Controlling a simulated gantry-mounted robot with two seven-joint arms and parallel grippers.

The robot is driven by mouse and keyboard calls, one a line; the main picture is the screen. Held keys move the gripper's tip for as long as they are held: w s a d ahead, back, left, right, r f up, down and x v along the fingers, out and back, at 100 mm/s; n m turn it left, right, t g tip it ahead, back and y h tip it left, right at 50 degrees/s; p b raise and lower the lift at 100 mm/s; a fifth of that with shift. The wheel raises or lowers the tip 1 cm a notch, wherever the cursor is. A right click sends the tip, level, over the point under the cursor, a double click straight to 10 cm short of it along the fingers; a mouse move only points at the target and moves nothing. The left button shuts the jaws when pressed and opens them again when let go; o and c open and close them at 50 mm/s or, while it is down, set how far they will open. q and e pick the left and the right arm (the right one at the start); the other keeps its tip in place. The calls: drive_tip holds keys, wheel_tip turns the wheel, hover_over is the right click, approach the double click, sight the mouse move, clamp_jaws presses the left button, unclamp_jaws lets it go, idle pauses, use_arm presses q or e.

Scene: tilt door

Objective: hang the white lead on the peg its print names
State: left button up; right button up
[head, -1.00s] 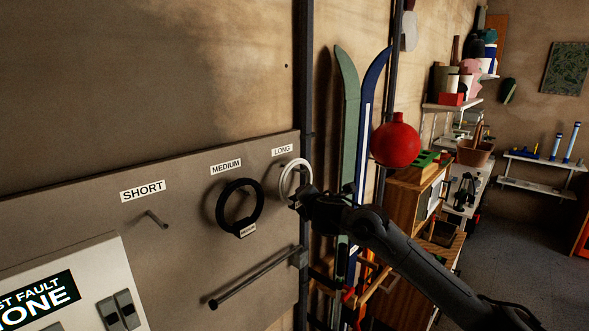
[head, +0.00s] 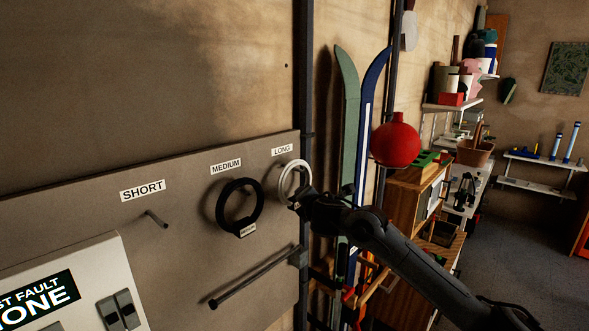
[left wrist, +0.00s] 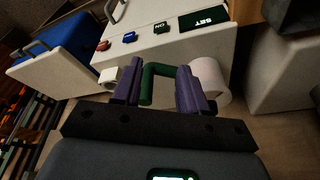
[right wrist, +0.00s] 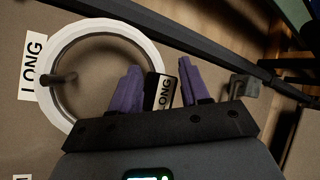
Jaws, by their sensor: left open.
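The white lead (head: 283,182) is a pale ring beside the LONG label (head: 282,150) on the grey board. In the right wrist view, the white ring (right wrist: 148,37) encircles the LONG peg (right wrist: 60,80), which sits near the ring's label side. Its dark tag (right wrist: 163,93) is printed LONG. My right gripper (head: 296,203) is at the ring's lower right; in its wrist view (right wrist: 158,85) its purple fingers are apart with the tag between them. My left gripper (left wrist: 160,82) is open, with a green handle (left wrist: 147,85) between its fingers; it is outside the head view.
A black ring (head: 223,217) tagged MEDIUM hangs at the MEDIUM label (head: 226,167). The SHORT peg (head: 157,219) is bare. A dark bar (head: 250,280) crosses the board below.

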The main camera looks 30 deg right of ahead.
drive_tip(key=o, duration=0.5)
